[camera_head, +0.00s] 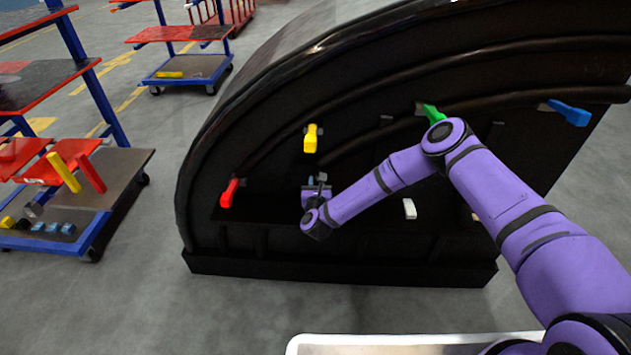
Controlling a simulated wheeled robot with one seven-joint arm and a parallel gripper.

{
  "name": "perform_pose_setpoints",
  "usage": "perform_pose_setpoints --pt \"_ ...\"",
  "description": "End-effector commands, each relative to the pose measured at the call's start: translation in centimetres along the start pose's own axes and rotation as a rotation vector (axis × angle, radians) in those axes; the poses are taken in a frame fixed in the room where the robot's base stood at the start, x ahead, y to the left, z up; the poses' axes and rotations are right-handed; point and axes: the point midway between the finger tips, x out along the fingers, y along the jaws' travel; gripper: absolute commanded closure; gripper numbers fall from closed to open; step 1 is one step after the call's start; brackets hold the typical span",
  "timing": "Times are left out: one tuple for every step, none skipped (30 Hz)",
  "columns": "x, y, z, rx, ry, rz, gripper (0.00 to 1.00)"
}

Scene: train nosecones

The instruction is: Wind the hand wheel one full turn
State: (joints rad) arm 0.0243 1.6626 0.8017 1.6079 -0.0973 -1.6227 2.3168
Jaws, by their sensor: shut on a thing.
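My purple arm reaches across the front of the large black nosecone (260,110). My gripper (318,183) is at the nosecone's inner face, low and left of its middle. It is shut on a small grey part, which I take to be the hand wheel (322,177). The gripper and wrist cover most of that part, so its shape and turn angle cannot be made out.
On the nosecone are red (229,192), yellow (310,138), green (432,113), blue (569,112) and white (409,208) handles. A cart (120,170) with loose parts stands left; another cart (195,67) is behind. A pale tray edge (400,340) lies in front.

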Motion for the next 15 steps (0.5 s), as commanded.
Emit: perform_pose_setpoints --pt "0.00 -0.09 -0.23 0.028 0.001 -0.002 1.00" --pt "0.01 -0.10 -0.26 0.043 -0.001 -0.002 1.00" --pt "0.01 -0.10 -0.34 0.061 -0.003 -0.001 1.00" --pt "-0.01 -0.09 -0.41 0.075 -0.003 -0.001 1.00" --pt "-0.02 -0.08 -0.47 0.087 -0.004 0.000 1.00" --pt "-0.02 -0.04 -0.50 0.101 -0.005 0.000 1.00" --pt "-0.01 -0.03 -0.51 0.110 -0.006 0.001 1.00" --pt "-0.01 -0.03 -0.53 0.119 -0.007 0.001 1.00" --pt "0.00 -0.05 -0.57 0.129 -0.008 0.001 1.00" --pt "0.00 -0.06 -0.60 0.135 -0.008 0.001 1.00" --pt "0.00 -0.06 -0.63 0.140 -0.008 0.001 1.00" --pt "0.00 -0.06 -0.66 0.146 -0.009 0.001 1.00" --pt "0.00 -0.06 -0.68 0.149 -0.009 0.001 1.00" --pt "-0.01 -0.05 -0.69 0.151 -0.009 0.001 1.00" --pt "-0.01 -0.05 -0.69 0.154 -0.010 0.002 1.00"
